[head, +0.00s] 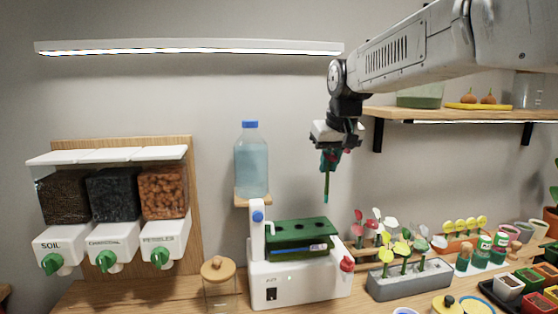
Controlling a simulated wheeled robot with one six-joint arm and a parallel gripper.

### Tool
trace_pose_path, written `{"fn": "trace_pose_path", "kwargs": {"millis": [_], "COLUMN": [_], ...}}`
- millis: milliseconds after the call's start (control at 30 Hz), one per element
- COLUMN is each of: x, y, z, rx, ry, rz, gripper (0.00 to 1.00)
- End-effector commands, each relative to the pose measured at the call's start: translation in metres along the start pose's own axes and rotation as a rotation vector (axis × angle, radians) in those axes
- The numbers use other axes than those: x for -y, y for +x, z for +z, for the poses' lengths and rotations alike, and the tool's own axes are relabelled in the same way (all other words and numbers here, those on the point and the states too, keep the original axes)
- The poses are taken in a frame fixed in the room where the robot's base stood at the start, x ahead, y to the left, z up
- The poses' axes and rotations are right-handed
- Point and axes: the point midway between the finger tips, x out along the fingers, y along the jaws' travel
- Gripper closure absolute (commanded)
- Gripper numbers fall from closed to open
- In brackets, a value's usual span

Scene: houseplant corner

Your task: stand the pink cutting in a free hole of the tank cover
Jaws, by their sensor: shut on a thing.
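My gripper (330,160) is shut on a green-stemmed cutting (326,186), high in front of the wall. The stem hangs almost straight down, its lower end free in the air. The head of this cutting is mostly hidden by the gripper, so I cannot tell if it is pink. The white tank (300,285) stands on the bench below and to the left. Its green tank cover (285,238) has dark holes along its top, and no cutting shows standing in them. The stem end is above the cover's right end in the picture, clearly apart from it.
A grey block (410,285) holds yellow and pale cuttings right of the tank. Red and white cuttings (358,222) stand behind it. A water bottle (251,160) rises behind the tank's left side. A wooden-lidded jar (218,285) stands left. A shelf (440,113) is at right.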

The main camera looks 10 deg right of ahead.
Motion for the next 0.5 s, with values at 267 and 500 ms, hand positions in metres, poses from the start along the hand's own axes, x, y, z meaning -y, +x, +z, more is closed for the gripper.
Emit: {"fn": "trace_pose_path", "kwargs": {"millis": [267, 500], "x": [0.007, 0.013], "y": [0.010, 0.032], "z": [0.004, 0.012], "rx": [0.001, 0.002], "ry": [-0.009, -0.016], "rz": [-0.004, -0.007], "gripper": [1.00, 1.00]}}
